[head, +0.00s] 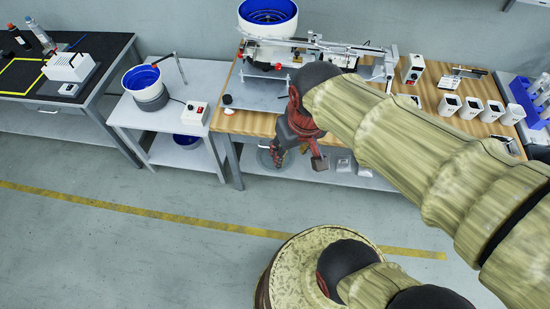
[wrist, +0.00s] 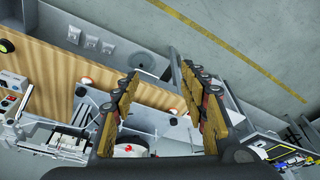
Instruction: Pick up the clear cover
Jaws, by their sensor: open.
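A round, see-through grey disc (head: 270,160) lies on the lower shelf, below the front edge of the wooden bench; it may be the clear cover, but I cannot be sure. In the wrist view a similar grey round piece (wrist: 141,56) shows beyond the bench edge, past my fingertips. My gripper (head: 298,160) hangs at the front edge of the bench, overlapping part of the disc in the head view. In the wrist view my gripper (wrist: 161,75) has its two fingers wide apart, with nothing between them.
The wooden bench (head: 237,122) carries a blue-bowled feeder (head: 268,13) and several white square holders. A side table (head: 125,108) with a smaller blue bowl (head: 141,77) stands at left. White pieces (head: 345,165) lie on the lower shelf. The floor in front is clear.

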